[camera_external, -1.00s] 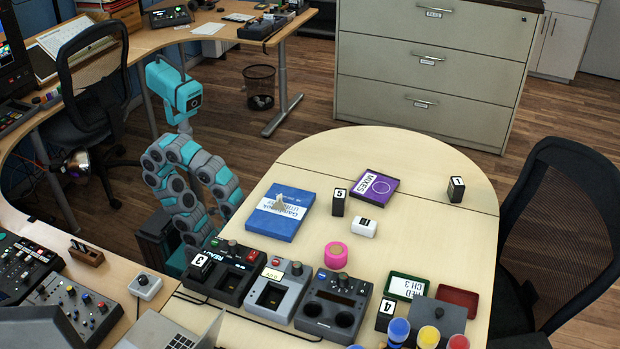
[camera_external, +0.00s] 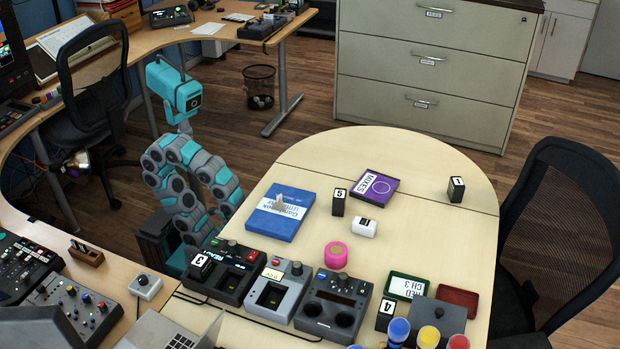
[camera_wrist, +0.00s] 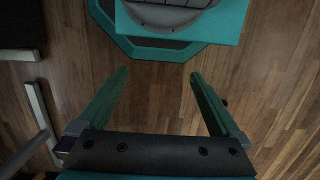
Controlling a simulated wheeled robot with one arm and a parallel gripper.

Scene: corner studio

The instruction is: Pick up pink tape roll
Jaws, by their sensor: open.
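The pink tape roll (camera_external: 336,255) lies on the light wooden table (camera_external: 425,145), just behind the row of dark devices, in the external view. My arm is folded beside the table's left edge, well to the left of the roll. My gripper (camera_wrist: 155,85) shows in the wrist view with its two teal fingers wide apart and nothing between them. It points down towards the wooden floor and part of my own teal base. The tape roll is not in the wrist view. The gripper's fingers cannot be made out in the external view.
A blue box (camera_external: 281,214) lies between my arm and the roll. A white block (camera_external: 364,228) and black number block 5 (camera_external: 339,202) stand behind the roll. A grey device (camera_external: 335,301) is close in front. A green tray (camera_external: 407,287) lies to the right. A black chair (camera_external: 570,220) stands at right.

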